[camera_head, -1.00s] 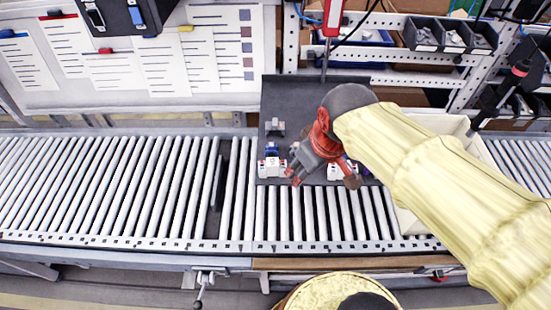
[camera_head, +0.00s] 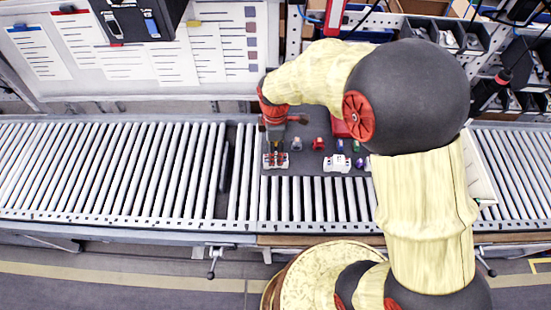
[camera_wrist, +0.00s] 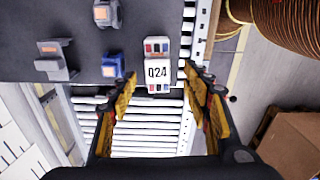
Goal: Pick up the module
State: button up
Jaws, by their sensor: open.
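A white module marked "024" (camera_wrist: 158,72), with red and blue details at its ends, lies on a dark grey mat (camera_wrist: 25,15) in the wrist view. In the head view this module (camera_head: 275,161) is near the left front of the mat. My gripper (camera_wrist: 160,78) is open, with its fingertips on either side of the module's image in the wrist view. I cannot tell how high above it they are. In the head view my gripper (camera_head: 275,146) points down over the module and partly hides it. Another white module (camera_head: 337,163) lies to the right.
A blue block (camera_wrist: 112,66) is close beside the module, with a grey bracket (camera_wrist: 55,60) farther left. A red part (camera_head: 318,143) and several small parts stand on the mat. Roller conveyor (camera_head: 110,170) extends left and a board with papers (camera_head: 200,50) stands behind.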

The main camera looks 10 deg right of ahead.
jog(key=shift+w+f+p, duration=0.15)
jog(key=shift+f+p, duration=0.2)
jog(key=shift+f, duration=2.45)
jog(key=shift+d, duration=0.1)
jog(key=shift+c, duration=1.3)
grip_shut()
